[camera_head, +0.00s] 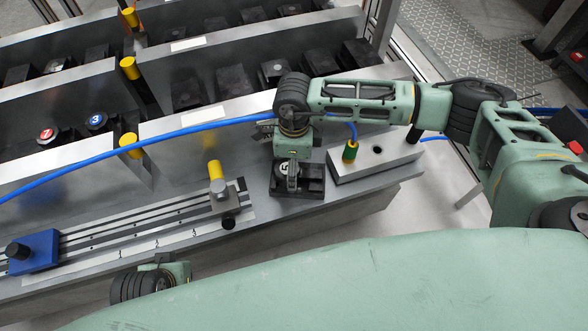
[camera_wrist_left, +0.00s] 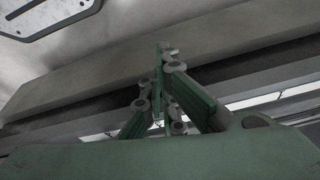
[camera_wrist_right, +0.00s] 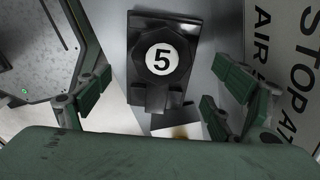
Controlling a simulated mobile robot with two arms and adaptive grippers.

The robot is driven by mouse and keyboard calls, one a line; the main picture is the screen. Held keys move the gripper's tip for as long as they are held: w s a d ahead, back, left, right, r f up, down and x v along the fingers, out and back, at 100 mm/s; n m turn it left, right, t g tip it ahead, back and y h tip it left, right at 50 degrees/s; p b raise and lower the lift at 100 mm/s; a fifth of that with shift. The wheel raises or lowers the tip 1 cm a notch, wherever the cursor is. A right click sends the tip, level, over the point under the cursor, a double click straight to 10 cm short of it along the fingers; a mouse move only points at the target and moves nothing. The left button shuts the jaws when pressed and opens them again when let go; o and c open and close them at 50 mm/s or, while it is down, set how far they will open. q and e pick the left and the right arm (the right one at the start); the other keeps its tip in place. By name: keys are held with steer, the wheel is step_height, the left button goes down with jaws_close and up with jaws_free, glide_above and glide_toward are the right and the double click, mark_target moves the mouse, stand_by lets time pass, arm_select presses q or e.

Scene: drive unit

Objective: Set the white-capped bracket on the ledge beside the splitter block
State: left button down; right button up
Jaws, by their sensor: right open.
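The white-capped bracket (camera_head: 312,186) is black, with a round white cap marked 5. It sits at the front of the grey ledge (camera_head: 250,187), just left of the splitter block (camera_head: 400,152), a grey block with a green-and-yellow fitting and a dark hole. The right wrist view shows the bracket (camera_wrist_right: 160,25) from above, cap up. My right gripper (camera_head: 292,182) is over it, fingers open on either side and apart from it; its fingers (camera_wrist_right: 160,92) also show in the right wrist view. My left gripper (camera_wrist_left: 163,50) looks shut and empty, beside a grey edge.
A blue hose (camera_head: 180,132) runs across the bench to the fitting. A slotted rail with a blue block (camera_head: 33,252) and a yellow-topped clamp (camera_head: 217,178) lies left. Troughs behind hold dark brackets, including a red-capped one (camera_head: 46,134) and a blue-capped one (camera_head: 96,121).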

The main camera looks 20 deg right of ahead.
arm_select(q)
step_height(320, 180, down, 3)
steer(key=shift+f+p, duration=0.2)
steer(key=shift+p, duration=0.15)
arm_select(e)
step_height(320, 180, up, 7)
steer(key=shift+f, duration=0.2)
